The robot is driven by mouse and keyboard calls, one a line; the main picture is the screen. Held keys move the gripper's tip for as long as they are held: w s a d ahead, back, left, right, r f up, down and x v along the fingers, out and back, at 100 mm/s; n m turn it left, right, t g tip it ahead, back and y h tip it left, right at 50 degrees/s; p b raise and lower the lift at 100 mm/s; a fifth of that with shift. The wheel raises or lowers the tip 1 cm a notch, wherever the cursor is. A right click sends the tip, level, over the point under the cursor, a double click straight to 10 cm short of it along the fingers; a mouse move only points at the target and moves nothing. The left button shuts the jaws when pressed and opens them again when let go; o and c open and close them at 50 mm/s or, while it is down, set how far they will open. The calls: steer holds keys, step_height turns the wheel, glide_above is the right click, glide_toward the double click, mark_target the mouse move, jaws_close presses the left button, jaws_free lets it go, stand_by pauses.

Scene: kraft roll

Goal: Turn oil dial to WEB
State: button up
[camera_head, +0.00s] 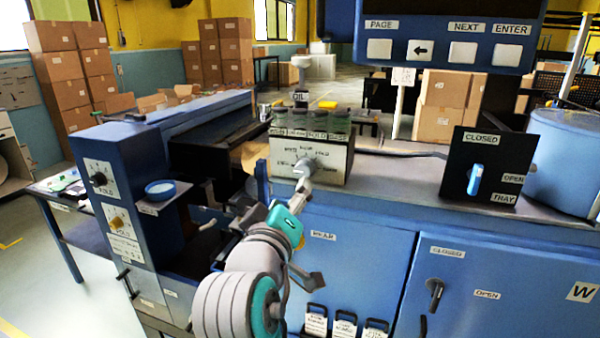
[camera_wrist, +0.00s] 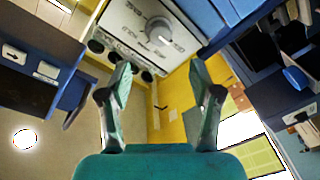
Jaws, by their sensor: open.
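The oil dial is a round grey knob on the white front of a box labelled OIL on the machine top. In the head view the dial (camera_head: 306,166) is partly covered by my gripper (camera_head: 302,186), which reaches up in front of it. In the wrist view the dial (camera_wrist: 158,30) sits on a pale panel (camera_wrist: 128,16) with small labels around it. They are too small to read, so I cannot tell which label the dial points to. My gripper (camera_wrist: 160,70) is open and empty, its two fingers apart, with the dial beyond the fingertips.
Several dark-green containers (camera_head: 310,119) stand on the oil box. A black tray switch panel (camera_head: 483,166) with a blue handle is to the right. A blue cabinet with KOLD dials (camera_head: 104,195) is at the left. A screen unit with buttons (camera_head: 440,45) hangs above.

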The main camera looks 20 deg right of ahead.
mark_target(302, 171)
steer(key=x, duration=1)
steer(key=shift+w+d, duration=0.2)
steer(key=shift+w, duration=0.15)
steer(key=c, duration=1.1)
